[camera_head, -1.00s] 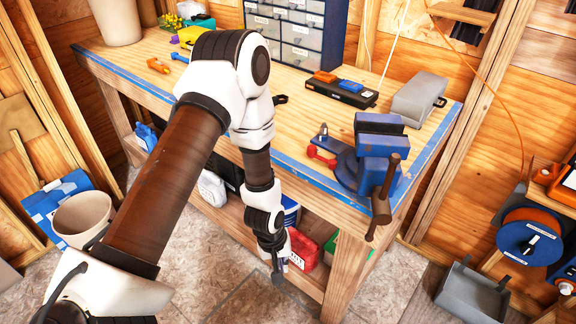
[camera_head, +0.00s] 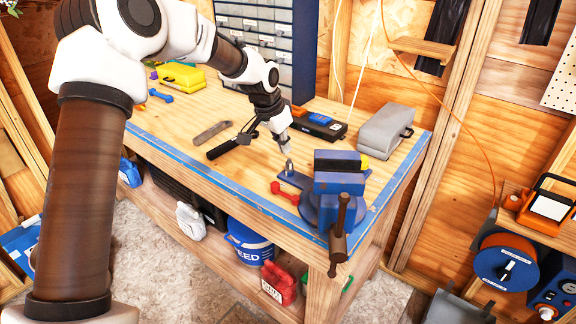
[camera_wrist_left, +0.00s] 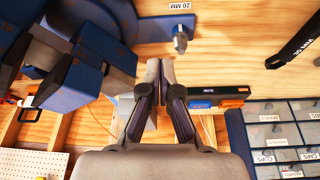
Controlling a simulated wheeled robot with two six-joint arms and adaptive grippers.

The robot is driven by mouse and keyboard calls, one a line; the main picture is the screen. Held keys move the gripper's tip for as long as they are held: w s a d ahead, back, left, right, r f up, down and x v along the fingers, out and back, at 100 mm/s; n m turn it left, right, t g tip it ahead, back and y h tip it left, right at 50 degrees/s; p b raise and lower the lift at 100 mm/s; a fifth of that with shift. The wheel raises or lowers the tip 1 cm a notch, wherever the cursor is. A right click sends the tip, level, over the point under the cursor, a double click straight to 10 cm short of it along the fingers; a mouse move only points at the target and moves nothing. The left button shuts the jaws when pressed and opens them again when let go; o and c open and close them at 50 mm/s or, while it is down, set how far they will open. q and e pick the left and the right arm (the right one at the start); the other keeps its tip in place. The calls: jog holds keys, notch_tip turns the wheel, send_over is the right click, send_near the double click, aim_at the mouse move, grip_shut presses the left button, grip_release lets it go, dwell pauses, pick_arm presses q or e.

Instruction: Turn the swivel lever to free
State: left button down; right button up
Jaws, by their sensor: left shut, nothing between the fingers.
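A blue bench vise (camera_head: 338,180) stands at the front right corner of the workbench; it also shows in the left wrist view (camera_wrist_left: 95,70). A blue lug with an upright metal bolt (camera_head: 289,167) sticks out from its base. That bolt (camera_wrist_left: 180,38) lies near a "20 MM" label in the left wrist view. I cannot tell clearly which part is the swivel lever. My left gripper (camera_head: 284,151) is over the bench just behind the bolt; in the wrist view its fingertips (camera_wrist_left: 161,70) are together, empty, and apart from the bolt. My right gripper is not in view.
A red dumbbell-shaped piece (camera_head: 284,193) lies at the bench's front edge, left of the vise. A black-handled tool (camera_head: 232,142) lies left of my gripper. A black box (camera_head: 318,125) and a grey case (camera_head: 386,130) are behind. The drawer cabinet (camera_head: 265,35) stands at the back.

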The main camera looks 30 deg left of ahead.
pick_arm(q)
jog(key=p+x, duration=0.1)
jog(key=x, duration=0.3)
jog(key=p+x, duration=0.1)
jog(key=x, duration=0.3)
jog(key=shift+s+d+f, duration=0.1)
jog(key=shift+f, duration=0.4)
jog(key=s+p, duration=0.1)
jog(key=s, duration=0.1)
jog(key=s+p, duration=0.1)
jog(key=s, duration=0.1)
jog(key=shift+s+a+f+p, duration=0.1)
jog(key=shift+s+a+p, duration=0.1)
jog(key=shift+a+p, duration=0.15)
jog(key=shift+w+f, duration=0.25)
jog(key=shift+w, duration=0.1)
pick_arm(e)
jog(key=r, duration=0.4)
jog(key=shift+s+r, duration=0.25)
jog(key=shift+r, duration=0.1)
pick_arm(q)
jog(key=shift+s, duration=0.15)
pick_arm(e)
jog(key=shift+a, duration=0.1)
